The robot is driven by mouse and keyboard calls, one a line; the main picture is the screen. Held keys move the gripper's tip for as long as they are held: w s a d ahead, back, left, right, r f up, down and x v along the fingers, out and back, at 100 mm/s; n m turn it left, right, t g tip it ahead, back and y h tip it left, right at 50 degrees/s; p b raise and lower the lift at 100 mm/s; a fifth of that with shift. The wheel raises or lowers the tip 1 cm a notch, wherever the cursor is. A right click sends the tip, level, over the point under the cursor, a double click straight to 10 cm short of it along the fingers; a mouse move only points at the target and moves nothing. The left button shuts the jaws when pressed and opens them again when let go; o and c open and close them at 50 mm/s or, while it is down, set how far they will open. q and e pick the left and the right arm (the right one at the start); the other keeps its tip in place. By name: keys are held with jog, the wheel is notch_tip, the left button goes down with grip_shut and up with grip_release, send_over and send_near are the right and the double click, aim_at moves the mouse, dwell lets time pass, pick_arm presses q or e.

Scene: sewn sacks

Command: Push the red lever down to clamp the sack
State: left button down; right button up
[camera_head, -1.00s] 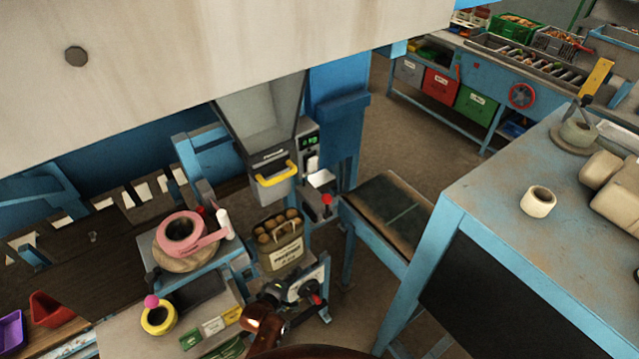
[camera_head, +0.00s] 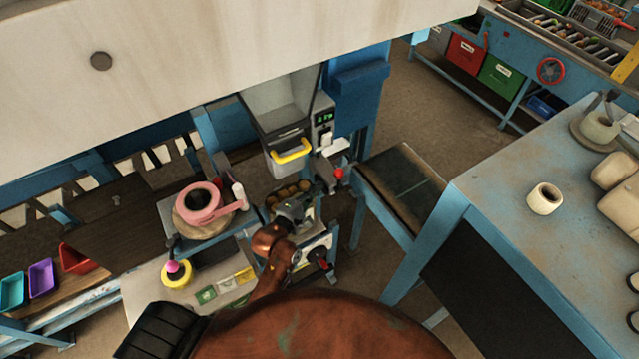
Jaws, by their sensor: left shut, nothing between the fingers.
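The red lever shows as a small red knob (camera_head: 338,173) below the control box, right of the hopper spout. The sack (camera_head: 287,190) stands upright under the spout with round brown goods at its open top. My left gripper (camera_head: 303,209) is shut and empty. It is in front of the sack and hides much of its front. It is below and left of the red knob, apart from it in the picture. My right gripper is not in view.
A yellow handle (camera_head: 292,151) sits on the hopper spout. A pink tape roll (camera_head: 198,203) and a yellow spool (camera_head: 176,274) are at left. A black-and-red knob (camera_head: 318,257) is on the stand below. A blue-framed conveyor (camera_head: 402,187) stands at right.

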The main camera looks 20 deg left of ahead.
aim_at(338, 180)
pick_arm(q)
jog(key=p+x, duration=0.1)
jog(key=x, duration=0.7)
jog(key=shift+p, duration=0.3)
jog(key=shift+d, duration=0.1)
